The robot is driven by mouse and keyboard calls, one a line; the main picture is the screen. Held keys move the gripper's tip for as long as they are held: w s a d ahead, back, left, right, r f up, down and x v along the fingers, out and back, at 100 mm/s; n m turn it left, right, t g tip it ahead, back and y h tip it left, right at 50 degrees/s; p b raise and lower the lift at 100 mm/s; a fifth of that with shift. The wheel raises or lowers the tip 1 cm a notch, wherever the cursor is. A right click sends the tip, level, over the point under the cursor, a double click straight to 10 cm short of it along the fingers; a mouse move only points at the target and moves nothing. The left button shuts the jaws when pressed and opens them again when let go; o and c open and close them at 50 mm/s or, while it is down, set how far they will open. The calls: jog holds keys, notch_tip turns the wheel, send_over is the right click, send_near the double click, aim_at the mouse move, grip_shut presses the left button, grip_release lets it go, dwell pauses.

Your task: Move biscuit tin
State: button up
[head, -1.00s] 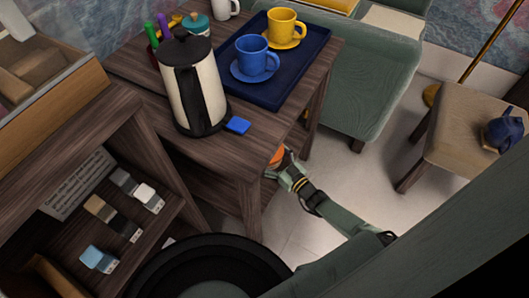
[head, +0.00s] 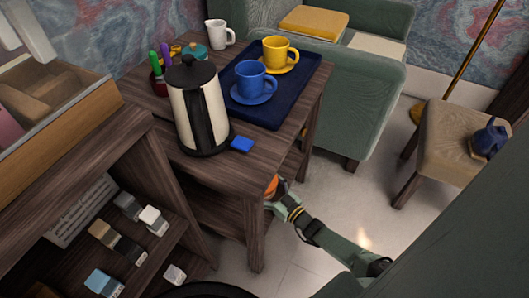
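No thing in the head view is plainly marked as the biscuit tin. A small teal lidded pot (head: 194,52) stands at the back of the dark wooden table (head: 225,165), behind the kettle; I cannot tell if it is the tin. My gripper (head: 273,187) is at the table's right side edge, low beside the tabletop. A rounded orange thing shows at its tip, partly hidden by the table edge. I cannot tell whether it is held or part of the gripper. The fingers are too small and hidden to read.
A shelf unit (head: 165,150) is at left, a green sofa (head: 360,95) behind, a stool (head: 452,140) at right. Floor between is clear.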

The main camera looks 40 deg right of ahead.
jog(key=shift+o, duration=1)
jog(key=shift+s+d, duration=0.15)
jog(key=shift+s, duration=1.1)
jog(key=shift+s+d, duration=0.2)
jog(key=shift+s, duration=1.05)
jog(key=shift+s+d, duration=0.15)
jog(key=shift+s, duration=1.1)
